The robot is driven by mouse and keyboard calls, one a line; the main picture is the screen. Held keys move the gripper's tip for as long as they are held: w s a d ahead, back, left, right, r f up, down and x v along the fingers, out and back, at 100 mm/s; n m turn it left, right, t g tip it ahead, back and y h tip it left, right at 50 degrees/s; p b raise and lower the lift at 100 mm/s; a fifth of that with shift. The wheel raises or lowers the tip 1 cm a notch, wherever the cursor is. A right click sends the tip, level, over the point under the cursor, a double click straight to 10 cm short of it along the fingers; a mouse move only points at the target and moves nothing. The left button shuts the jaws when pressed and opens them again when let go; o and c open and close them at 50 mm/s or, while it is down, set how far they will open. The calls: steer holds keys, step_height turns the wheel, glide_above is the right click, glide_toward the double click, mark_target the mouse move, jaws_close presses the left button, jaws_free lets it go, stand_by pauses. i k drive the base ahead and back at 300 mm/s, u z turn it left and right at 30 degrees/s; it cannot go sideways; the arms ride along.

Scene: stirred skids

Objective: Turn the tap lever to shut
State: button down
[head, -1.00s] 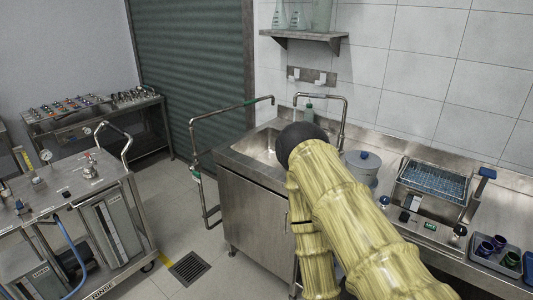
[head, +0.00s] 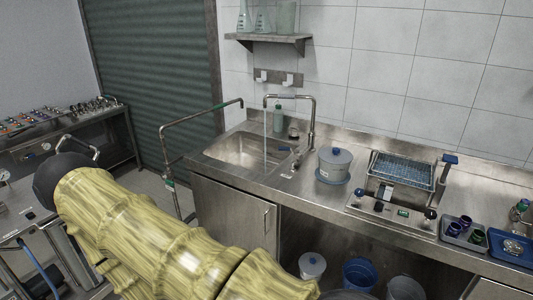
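The tap (head: 313,118) is a tall metal pipe rising behind the right end of the sink (head: 235,151) and bending left over the basin. A thin pale stream of water (head: 265,135) falls from its spout. My arm, in a yellow sleeve with a black joint, crosses the lower left, well apart from the tap. My gripper is not in view.
Further right on the counter are a device with a blue rack (head: 402,169) and a tray of cups (head: 465,233). A pipe frame (head: 203,118) stands left of the sink. Buckets (head: 359,274) stand under the counter.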

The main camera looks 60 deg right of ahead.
mark_target(298, 152)
steer(key=i, duration=0.65)
steer(key=z, duration=1.8)
